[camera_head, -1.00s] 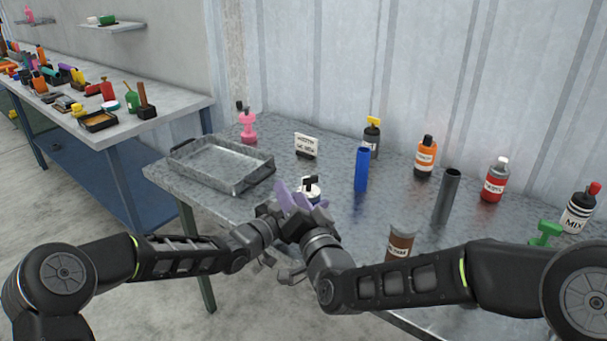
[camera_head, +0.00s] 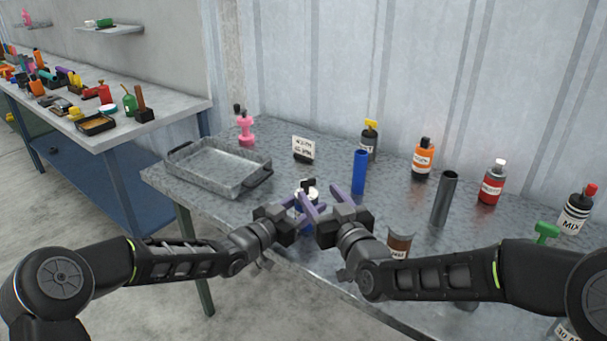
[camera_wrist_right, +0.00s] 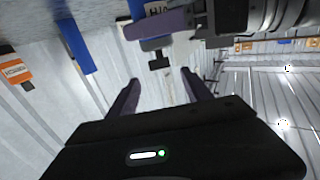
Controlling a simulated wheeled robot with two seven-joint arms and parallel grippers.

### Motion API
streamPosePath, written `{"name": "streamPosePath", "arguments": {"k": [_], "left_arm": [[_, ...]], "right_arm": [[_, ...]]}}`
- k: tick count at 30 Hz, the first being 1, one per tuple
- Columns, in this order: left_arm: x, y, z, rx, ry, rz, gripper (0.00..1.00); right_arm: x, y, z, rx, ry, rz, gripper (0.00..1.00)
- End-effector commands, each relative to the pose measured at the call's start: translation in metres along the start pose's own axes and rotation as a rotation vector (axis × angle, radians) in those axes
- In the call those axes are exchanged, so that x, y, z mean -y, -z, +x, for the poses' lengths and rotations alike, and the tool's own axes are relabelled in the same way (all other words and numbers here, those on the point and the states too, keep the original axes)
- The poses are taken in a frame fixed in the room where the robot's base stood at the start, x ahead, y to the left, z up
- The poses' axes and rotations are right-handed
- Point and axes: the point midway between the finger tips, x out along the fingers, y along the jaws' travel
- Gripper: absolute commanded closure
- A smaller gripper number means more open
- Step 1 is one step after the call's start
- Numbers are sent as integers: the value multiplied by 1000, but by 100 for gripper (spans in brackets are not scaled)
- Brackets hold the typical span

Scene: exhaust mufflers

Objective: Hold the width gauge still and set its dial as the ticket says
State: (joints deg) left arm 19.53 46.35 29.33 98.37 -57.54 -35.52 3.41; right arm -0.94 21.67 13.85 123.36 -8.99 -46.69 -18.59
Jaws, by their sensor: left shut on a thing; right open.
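My right gripper (camera_head: 322,205) is open just right of and in front of the gauge. In the right wrist view, the black T-shaped knob (camera_wrist_right: 159,61) shows beyond the gap between my right fingertips (camera_wrist_right: 160,80), apart from them. The ticket (camera_head: 303,147) is a white card standing behind the gauge; its writing is too small to read.
A metal tray (camera_head: 218,170) lies to the left. A blue tube (camera_head: 359,172), a grey tube (camera_head: 444,198) and several bottles stand to the right and behind. A brown-labelled jar (camera_head: 399,246) is close to my right forearm.

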Motion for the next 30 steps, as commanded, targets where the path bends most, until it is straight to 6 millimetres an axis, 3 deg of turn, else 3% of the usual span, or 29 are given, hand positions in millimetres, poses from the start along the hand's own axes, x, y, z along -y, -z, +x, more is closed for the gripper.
{"name": "streamPosePath", "arguments": {"k": [15, 21, 28, 30], "left_arm": [[0, 0, 0, -1, 0, 0, 94], [0, 0, 0, -1, 0, 0, 94], [0, 0, 0, 0, 0, 0, 94], [0, 0, 0, 0, 0, 0, 94]], "right_arm": [[0, -1, 91, 0, 0, 2, 42], [0, 0, 104, 0, 0, 2, 42], [0, 0, 104, 1, 0, 2, 42], [0, 0, 104, 0, 0, 2, 46]]}}
